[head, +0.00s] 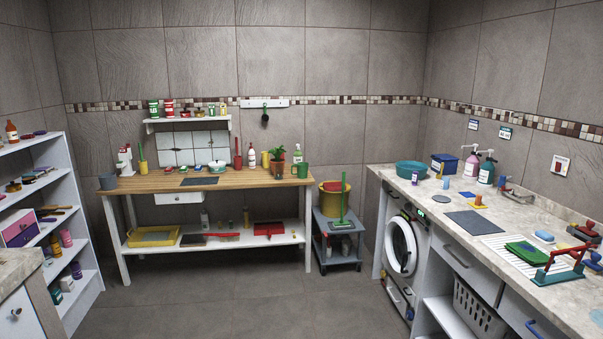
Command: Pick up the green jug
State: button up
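A green jug (303,169) stands upright near the right end of the wooden-topped table (225,184) against the back wall. It is small in the head view, and its handle is hard to make out. My gripper is not in view.
A grey cart (337,228) with a yellow bucket stands right of the table, with a green-handled tool upright at it. Shelves (75,190) line the left wall. A counter (490,225) with a washing machine (402,247) runs along the right. The middle floor is clear.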

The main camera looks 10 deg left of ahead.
aim_at(303, 167)
jog(key=i+j+u, duration=0.2)
jog(key=i, duration=0.2)
jog(key=i+j+u, duration=0.2)
jog(key=i, duration=0.15)
jog(key=i+l+u, duration=0.1)
jog(key=i+u, duration=0.2)
jog(key=i, duration=2.65)
jog(key=i+z, duration=0.15)
jog(key=i, duration=0.3)
jog(key=i+j+z, duration=0.15)
jog(key=i, duration=0.3)
jog(key=i+j+z, duration=0.15)
jog(key=i, duration=0.3)
jog(key=i+j+z, duration=0.15)
jog(key=i, duration=0.3)
jog(key=j, duration=0.05)
